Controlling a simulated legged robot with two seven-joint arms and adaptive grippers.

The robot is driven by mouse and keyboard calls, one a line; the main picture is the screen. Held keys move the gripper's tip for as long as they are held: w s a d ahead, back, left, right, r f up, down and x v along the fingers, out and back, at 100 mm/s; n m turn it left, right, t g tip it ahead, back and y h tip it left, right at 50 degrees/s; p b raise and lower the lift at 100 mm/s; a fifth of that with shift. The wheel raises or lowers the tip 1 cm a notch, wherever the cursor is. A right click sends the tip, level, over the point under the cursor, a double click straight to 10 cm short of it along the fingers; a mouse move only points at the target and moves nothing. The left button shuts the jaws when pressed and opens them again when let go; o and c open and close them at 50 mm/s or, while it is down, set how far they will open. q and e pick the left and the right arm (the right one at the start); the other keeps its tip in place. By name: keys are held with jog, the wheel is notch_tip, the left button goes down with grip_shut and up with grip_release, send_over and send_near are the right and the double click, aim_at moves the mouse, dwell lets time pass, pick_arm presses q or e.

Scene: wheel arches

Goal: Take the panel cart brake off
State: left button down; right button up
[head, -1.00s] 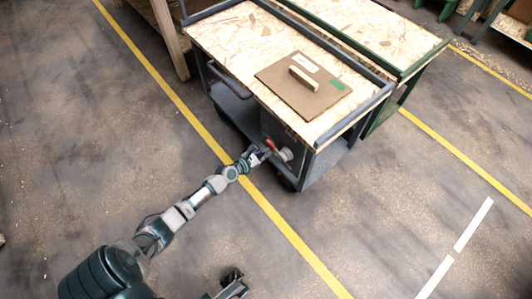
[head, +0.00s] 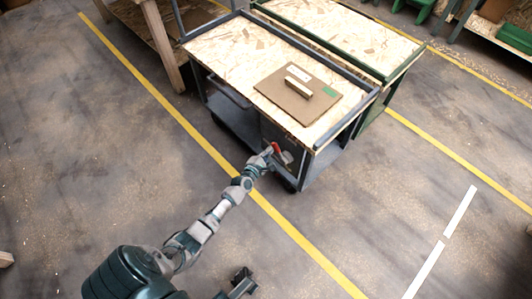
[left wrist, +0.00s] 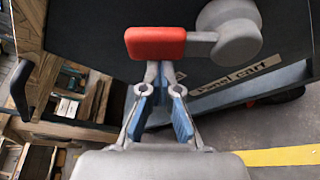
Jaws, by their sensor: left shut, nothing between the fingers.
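The panel cart (head: 228,45) has a speckled wood-chip top and a dark frame. On its near end panel is a brake lever with a red grip (head: 276,148). In the left wrist view the red grip (left wrist: 155,43) points left from a round grey hub (left wrist: 228,35). My left gripper (head: 268,155) is at this end of the cart. In the left wrist view its fingers (left wrist: 160,72) are shut and empty, with the tips just below the red grip; I cannot tell whether they touch it. A dark part at the bottom edge (head: 238,284) seems to be my right gripper, its jaws unclear.
A brown board with a pale handle (head: 298,95) lies on the cart top. A green-framed cart (head: 350,30) stands close behind. A label (left wrist: 235,77) sits below the lever. Yellow floor lines (head: 180,118) run past; the floor at left is clear.

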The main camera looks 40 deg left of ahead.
aim_at(276, 149)
pick_arm(q)
jog(key=m, duration=0.1)
jog(key=d+r+m, duration=0.1)
jog(key=m, duration=0.1)
jog(key=d+r+m+t+y, duration=0.1)
jog(key=shift+s+d+r, duration=0.1)
jog(key=shift+d+r, duration=0.05)
jog(key=shift+d, duration=0.1)
jog(key=shift+d+r+m+t+y, duration=0.15)
jog(key=shift+d+m+t+y, duration=0.15)
jog(key=shift+m, duration=0.5)
jog(key=shift+d+r+m, duration=0.2)
jog(key=shift+d+m, duration=0.2)
jog(key=shift+m, duration=0.3)
jog(key=shift+t, duration=0.3)
jog(key=shift+r, duration=0.1)
